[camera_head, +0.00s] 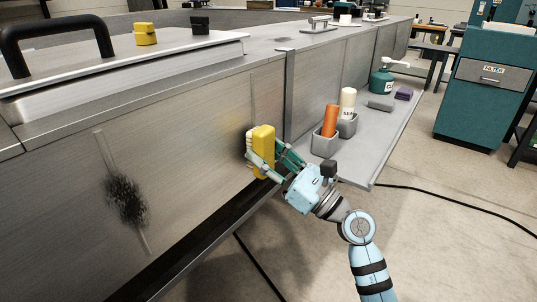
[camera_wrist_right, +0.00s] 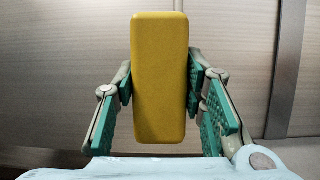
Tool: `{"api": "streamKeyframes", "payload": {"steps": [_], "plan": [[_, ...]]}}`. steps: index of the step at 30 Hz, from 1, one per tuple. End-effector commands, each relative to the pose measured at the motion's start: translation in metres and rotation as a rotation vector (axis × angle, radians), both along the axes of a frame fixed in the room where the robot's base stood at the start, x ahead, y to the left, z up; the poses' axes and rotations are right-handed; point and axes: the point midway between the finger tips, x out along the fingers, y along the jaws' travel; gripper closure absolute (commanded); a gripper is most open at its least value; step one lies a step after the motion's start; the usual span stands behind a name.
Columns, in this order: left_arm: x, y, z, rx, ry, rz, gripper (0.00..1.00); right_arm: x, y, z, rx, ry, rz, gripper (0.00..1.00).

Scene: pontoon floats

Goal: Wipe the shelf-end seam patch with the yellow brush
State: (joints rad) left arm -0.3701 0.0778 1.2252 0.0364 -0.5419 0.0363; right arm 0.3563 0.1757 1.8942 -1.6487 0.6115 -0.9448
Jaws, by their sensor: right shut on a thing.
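The yellow brush (camera_head: 263,150) is held upright against or very near the metal pontoon side (camera_head: 200,150), with its pale bristles facing the metal. My right gripper (camera_head: 265,160) is shut on it, with a finger on each side of the yellow block (camera_wrist_right: 160,80) in the wrist view. The shelf-end seam (camera_head: 253,97) runs down behind the brush. A faint dark smudge (camera_head: 242,140) shows just left of the brush; the brush hides the rest of this patch. Another seam at the left carries a heavy black patch (camera_head: 126,200). My left gripper is out of view.
A grey shelf (camera_head: 385,140) at the right bears an orange bottle (camera_head: 331,118) and a cream bottle (camera_head: 347,102) in grey holders, a green pump bottle (camera_head: 381,80) and a purple block (camera_head: 404,93). A vertical rib (camera_head: 289,95) stands right of the brush.

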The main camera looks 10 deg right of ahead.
Motion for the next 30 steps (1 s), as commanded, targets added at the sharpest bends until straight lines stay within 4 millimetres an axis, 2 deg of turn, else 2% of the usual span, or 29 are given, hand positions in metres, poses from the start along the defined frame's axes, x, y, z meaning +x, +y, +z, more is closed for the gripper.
{"api": "streamKeyframes", "payload": {"steps": [15, 24, 30], "plan": [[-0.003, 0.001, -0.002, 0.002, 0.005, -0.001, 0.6, 0.007, 0.005, 0.0, -0.001, -0.001, 0.0, 0.88], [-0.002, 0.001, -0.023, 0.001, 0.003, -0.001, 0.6, 0.027, -0.021, -0.004, -0.002, -0.001, 0.0, 0.88], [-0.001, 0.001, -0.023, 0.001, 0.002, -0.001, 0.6, 0.033, -0.025, 0.001, 0.001, 0.001, 0.0, 0.88]]}}
